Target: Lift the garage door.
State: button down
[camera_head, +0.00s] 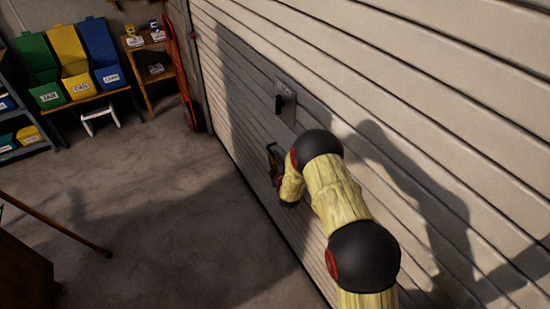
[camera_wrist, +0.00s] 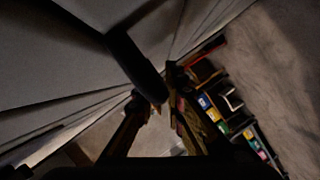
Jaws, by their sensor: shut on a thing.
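The garage door (camera_head: 400,75) is a pale slatted panel filling the right side of the head view. It looks closed at this height. A lock plate with a short black handle (camera_head: 279,104) is fixed on it. My gripper (camera_head: 273,158) is close to the door, below that plate, partly hidden by my wrist. In the wrist view my gripper (camera_wrist: 158,103) is shut on a thick dark handle (camera_wrist: 137,66) that stands out from the door surface. The contact at the fingertips is dark and hard to make out.
Green, yellow and blue bins (camera_head: 75,65) stand at the back left beside a small wooden shelf (camera_head: 151,65). A red hand truck (camera_head: 179,75) leans near the door's far edge. A brown wooden piece (camera_head: 22,275) is at lower left. The concrete floor (camera_head: 150,210) between is clear.

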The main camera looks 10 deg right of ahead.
notch_tip(320, 180, up, 27)
jog(key=p, duration=0.6)
jog(key=shift+r+p, duration=0.15)
jog(key=shift+p, duration=0.15)
jog(key=shift+w, duration=0.1)
jog(key=c, duration=2.1)
grip_release()
jog(key=shift+c, duration=0.2)
jog(key=o, duration=0.3)
jog(key=shift+f, duration=0.3)
jog(key=v, duration=1.2)
